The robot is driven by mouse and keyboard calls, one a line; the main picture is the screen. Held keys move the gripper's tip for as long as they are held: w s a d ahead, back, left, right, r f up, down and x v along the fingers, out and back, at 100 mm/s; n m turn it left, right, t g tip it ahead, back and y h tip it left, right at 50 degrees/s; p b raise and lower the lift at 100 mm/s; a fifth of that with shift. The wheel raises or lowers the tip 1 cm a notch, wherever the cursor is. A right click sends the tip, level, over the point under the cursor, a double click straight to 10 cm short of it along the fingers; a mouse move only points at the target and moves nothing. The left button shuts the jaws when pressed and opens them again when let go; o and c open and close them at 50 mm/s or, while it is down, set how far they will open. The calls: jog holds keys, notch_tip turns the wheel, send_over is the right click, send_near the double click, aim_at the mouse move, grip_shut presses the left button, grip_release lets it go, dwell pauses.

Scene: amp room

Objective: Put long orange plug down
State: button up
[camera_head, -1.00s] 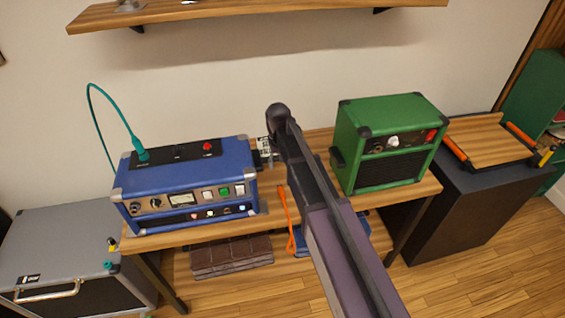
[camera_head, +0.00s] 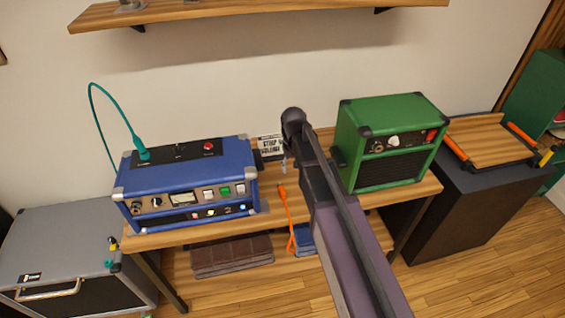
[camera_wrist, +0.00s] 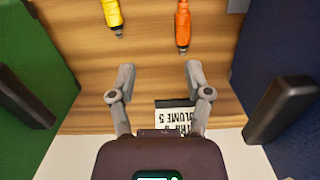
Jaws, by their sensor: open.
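An orange plug (camera_wrist: 183,24) lies on the wooden table in the wrist view, its metal tip pointing toward my gripper. In the head view, the orange plug (camera_head: 283,193) and its cable run over the table's front edge. My gripper (camera_wrist: 159,72) is open and empty, with its two grey fingers apart. The orange plug is beyond the fingertips and not between them. A yellow plug (camera_wrist: 113,15) lies beside the orange one in the wrist view; my arm hides it in the head view.
A blue amp (camera_head: 185,185) stands on the table (camera_head: 215,233) at left, a green amp (camera_head: 390,143) at right. A black-and-white sign (camera_head: 271,146) stands at the back. A wooden shelf (camera_head: 250,10) is above.

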jog(key=s+d+m, duration=0.2)
jog(key=s+d, duration=1.3)
jog(key=d, duration=0.3)
jog(key=shift+m+t, duration=0.3)
jog(key=shift+t, duration=0.1)
jog(key=shift+r+p, duration=1.45)
